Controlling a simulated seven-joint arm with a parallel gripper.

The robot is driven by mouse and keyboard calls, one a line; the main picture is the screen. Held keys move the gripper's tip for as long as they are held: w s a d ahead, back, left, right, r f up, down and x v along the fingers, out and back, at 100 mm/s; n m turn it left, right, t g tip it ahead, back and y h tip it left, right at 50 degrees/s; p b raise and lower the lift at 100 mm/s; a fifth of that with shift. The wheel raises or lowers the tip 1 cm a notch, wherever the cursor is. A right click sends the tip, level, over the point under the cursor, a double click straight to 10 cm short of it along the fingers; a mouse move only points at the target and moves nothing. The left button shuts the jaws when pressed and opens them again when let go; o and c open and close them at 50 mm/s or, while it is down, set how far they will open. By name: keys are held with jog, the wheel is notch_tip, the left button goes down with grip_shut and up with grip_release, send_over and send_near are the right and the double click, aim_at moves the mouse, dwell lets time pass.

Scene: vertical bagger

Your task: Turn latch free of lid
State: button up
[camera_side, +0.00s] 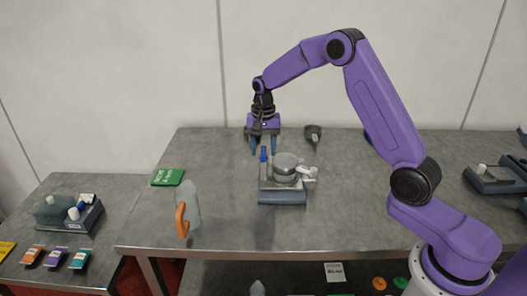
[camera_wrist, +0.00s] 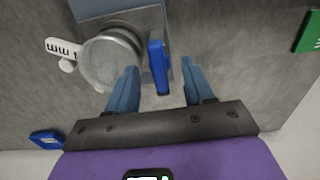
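A round grey lid (camera_side: 286,160) sits on a small machine with a blue-grey base (camera_side: 282,197) on the table. In the wrist view the lid (camera_wrist: 112,60) is left of centre. A blue latch (camera_side: 263,155) stands just left of the lid in the side view; the wrist view shows the latch (camera_wrist: 158,62) as an upright bar beside the lid's rim. Whether it overlaps the rim is hard to tell. My gripper (camera_side: 262,149) is open above and behind the latch. In the wrist view its fingers (camera_wrist: 160,68) are on either side of the latch, with visible gaps.
A clear jug with an orange handle (camera_side: 182,219) stands front left, near a green sign (camera_side: 168,177). A dark tool (camera_side: 313,134) lies behind the machine. A white labelled piece (camera_wrist: 62,48) sticks out beside the lid.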

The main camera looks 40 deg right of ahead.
jog(key=shift+r, duration=2.5)
notch_tip(320, 180, up, 17)
jog(key=shift+r, duration=0.2)
